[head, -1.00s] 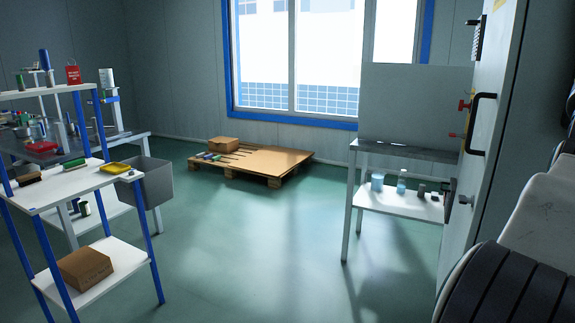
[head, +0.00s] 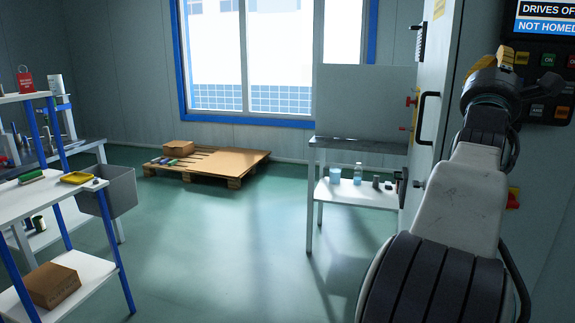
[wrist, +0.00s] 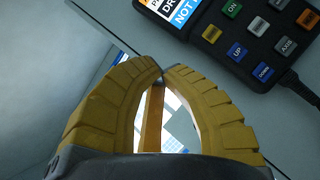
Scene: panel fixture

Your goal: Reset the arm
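My arm rises at the right of the head view, with my gripper (head: 503,56) at its far end in front of the control panel (head: 543,75). In the wrist view my gripper's (wrist: 162,76) two yellow fingers curve together and their tips meet, with nothing seen between them. The panel also shows in the wrist view (wrist: 262,32), beyond and to the right of the fingertips. Its screen (head: 545,17) reads "NOT HOMED" below a partly cut-off "DRIVES OF" line. Labelled buttons, among them ON, UP, DOWN and AXIS, sit on it.
An open cabinet door with a black handle (head: 428,112) stands left of my arm. A small table (head: 355,148) with jars and a pallet (head: 230,165) lie beyond. A blue-legged shelf (head: 50,205) stands at the left. The green floor between is clear.

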